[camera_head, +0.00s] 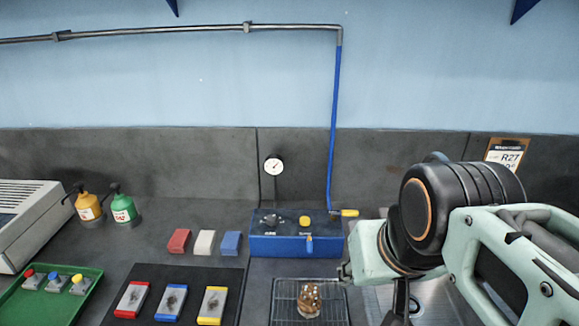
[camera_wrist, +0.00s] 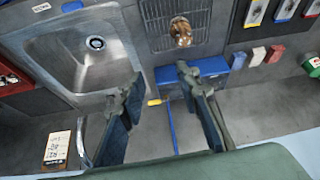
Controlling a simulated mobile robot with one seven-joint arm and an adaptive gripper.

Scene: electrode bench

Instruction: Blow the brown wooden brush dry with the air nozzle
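The brown wooden brush (camera_head: 309,301) sits on a wire rack (camera_head: 280,316) in front of the blue box. It also shows at the top of the wrist view (camera_wrist: 181,33). The air nozzle (camera_head: 349,213) has a yellow body and lies at the right end of the blue box, by the lower end of a blue hose (camera_head: 335,120). In the wrist view the nozzle (camera_wrist: 155,102) shows in the gap between my fingers, apparently beyond them. My gripper (camera_wrist: 158,80) is open and empty. In the head view its fingers are mostly hidden by my arm.
A blue box (camera_head: 290,246) with a gauge stands behind the rack. A sink (camera_wrist: 75,50) lies beside the rack, partly behind my arm in the head view. Coloured blocks (camera_head: 205,242), a dark mat (camera_head: 115,317), bottles (camera_head: 123,209) and a green tray (camera_head: 20,308) are to the left.

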